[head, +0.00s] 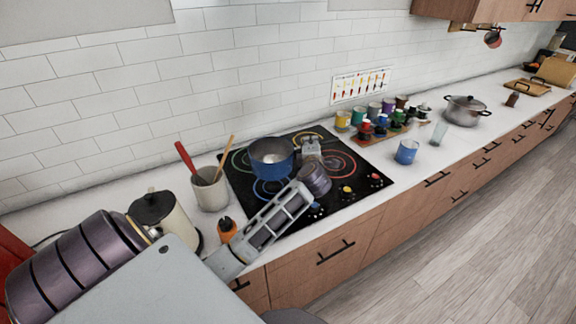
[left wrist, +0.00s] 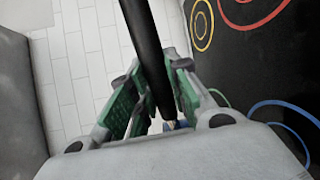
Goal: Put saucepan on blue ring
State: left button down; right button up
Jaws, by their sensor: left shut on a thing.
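The blue saucepan (head: 270,163) with a grey inside is over the left part of the black cooktop, upright or nearly so. I cannot tell whether its base touches the cooktop. The blue ring (head: 263,190) shows just in front of and below the pan, which partly covers it. It also shows at the right of the left wrist view (left wrist: 284,103). My left gripper (head: 309,148) is right of the pan. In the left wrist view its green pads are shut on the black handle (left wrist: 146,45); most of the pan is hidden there. My right gripper is out of view.
The cooktop (head: 372,160) also has green, yellow and red rings. A utensil crock (head: 211,190), kettle (head: 158,212) and orange bottle (head: 227,229) stand left of it. A blue cup (head: 407,152) and several coloured mugs are right and behind. The tiled wall is behind.

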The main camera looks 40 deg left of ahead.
pick_arm(q)
jog(key=shift+f, duration=2.8)
jog(key=shift+f, duration=2)
jog(key=c, duration=1.3)
grip_release()
jog(key=shift+c, duration=0.2)
jog(key=shift+s+d, duration=0.1)
jog(key=b+v, duration=0.1)
jog(key=v, duration=1.1)
